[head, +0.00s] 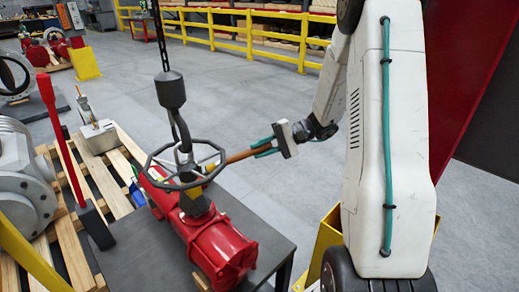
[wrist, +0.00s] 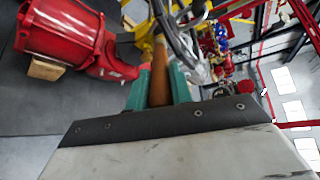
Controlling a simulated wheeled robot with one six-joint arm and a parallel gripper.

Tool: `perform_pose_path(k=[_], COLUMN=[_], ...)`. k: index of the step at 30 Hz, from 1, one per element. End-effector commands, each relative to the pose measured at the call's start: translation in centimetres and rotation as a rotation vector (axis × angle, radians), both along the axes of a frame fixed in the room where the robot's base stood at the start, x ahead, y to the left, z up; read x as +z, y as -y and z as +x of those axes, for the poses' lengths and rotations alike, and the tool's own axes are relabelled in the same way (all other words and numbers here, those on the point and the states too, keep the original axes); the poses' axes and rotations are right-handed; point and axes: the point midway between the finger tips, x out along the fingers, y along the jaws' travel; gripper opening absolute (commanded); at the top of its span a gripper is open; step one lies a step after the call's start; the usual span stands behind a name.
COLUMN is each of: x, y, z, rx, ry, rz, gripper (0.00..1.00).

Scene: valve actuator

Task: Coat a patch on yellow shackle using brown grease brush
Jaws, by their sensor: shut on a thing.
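My gripper (head: 264,147) is shut on the brown grease brush (head: 240,156), its teal fingers on either side of the handle. The brush points left to the handwheel's rim; its far end is hard to make out there. In the wrist view the brown handle (wrist: 160,82) stands between the fingers (wrist: 159,92). A yellow part (wrist: 146,42) shows just beyond the brush, perhaps the yellow shackle; I cannot tell whether they touch. In the head view a small yellow part (head: 197,204) sits below the handwheel, and I cannot tell if it is the shackle.
A dark handwheel (head: 152,158) and a hanging hook block (head: 170,90) stand over the red actuator (head: 218,248) on a dark table (head: 262,232). A pallet (head: 118,188) with a red-handled hammer (head: 62,140) is at left. The floor behind is clear up to a yellow railing.

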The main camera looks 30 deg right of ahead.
Motion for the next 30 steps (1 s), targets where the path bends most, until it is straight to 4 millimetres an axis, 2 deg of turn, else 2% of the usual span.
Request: perform_pose_path(k=[15, 30], x=[0.0, 0.0], y=[4.9, 5.6], z=[1.0, 1.1], rx=[0.0, -0.001], ry=[0.001, 0.0], rz=[-0.002, 0.0], gripper=[0.0, 0.0])
